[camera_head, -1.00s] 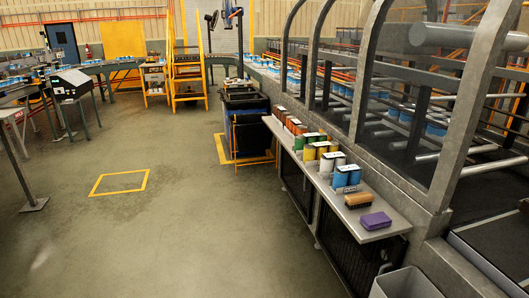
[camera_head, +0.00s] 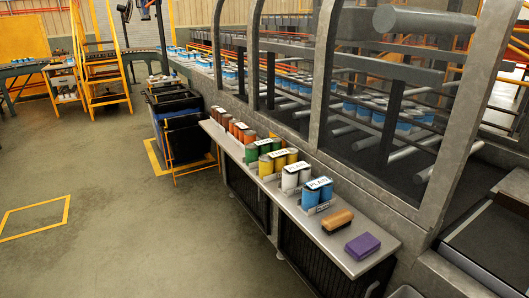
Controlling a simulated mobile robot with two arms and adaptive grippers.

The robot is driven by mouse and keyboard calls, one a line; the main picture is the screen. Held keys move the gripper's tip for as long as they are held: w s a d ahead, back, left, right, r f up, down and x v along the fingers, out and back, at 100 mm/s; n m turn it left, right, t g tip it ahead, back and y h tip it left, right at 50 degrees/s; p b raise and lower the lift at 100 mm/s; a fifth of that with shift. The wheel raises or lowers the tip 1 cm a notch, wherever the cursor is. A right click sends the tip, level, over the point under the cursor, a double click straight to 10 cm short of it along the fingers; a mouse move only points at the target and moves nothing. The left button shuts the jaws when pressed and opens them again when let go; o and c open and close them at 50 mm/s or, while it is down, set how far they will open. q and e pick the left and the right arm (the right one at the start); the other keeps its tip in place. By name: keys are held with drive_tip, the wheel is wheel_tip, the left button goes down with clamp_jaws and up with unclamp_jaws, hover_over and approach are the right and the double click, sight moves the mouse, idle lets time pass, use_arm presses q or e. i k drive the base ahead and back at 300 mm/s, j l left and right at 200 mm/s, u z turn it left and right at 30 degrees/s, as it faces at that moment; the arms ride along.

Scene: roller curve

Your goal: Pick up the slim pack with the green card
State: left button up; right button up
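Several slim packs of paired cans stand in a row on a narrow grey shelf (camera_head: 345,258) at the right. The green pack (camera_head: 251,152) stands between the orange-red cans and the yellow pack, with a pale card on it. Whether that card is green is too small to tell. The yellow pack (camera_head: 278,162), white pack (camera_head: 296,177) and blue pack (camera_head: 317,192) stand nearer me, with pale cards on top. Orange-red cans (camera_head: 240,132) stand farther back. Neither of my grippers is in view.
A brush (camera_head: 337,221) and a purple block (camera_head: 362,246) lie on the shelf's near end. A guarded conveyor (camera_head: 390,120) runs behind the shelf. Dark bins (camera_head: 180,118) stand past its far end. The floor (camera_head: 120,220) at the left is clear.

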sight(253, 150)
drive_tip(key=i+j+z, duration=0.15)
drive_tip(key=i+j, duration=0.2)
drive_tip(key=i+j+z, duration=0.1)
drive_tip(key=i+j, duration=0.25)
drive_tip(key=j, duration=0.2)
drive_tip(key=i+j+z, duration=0.15)
drive_tip(key=i+j, duration=0.15)
drive_tip(key=j, duration=0.2)
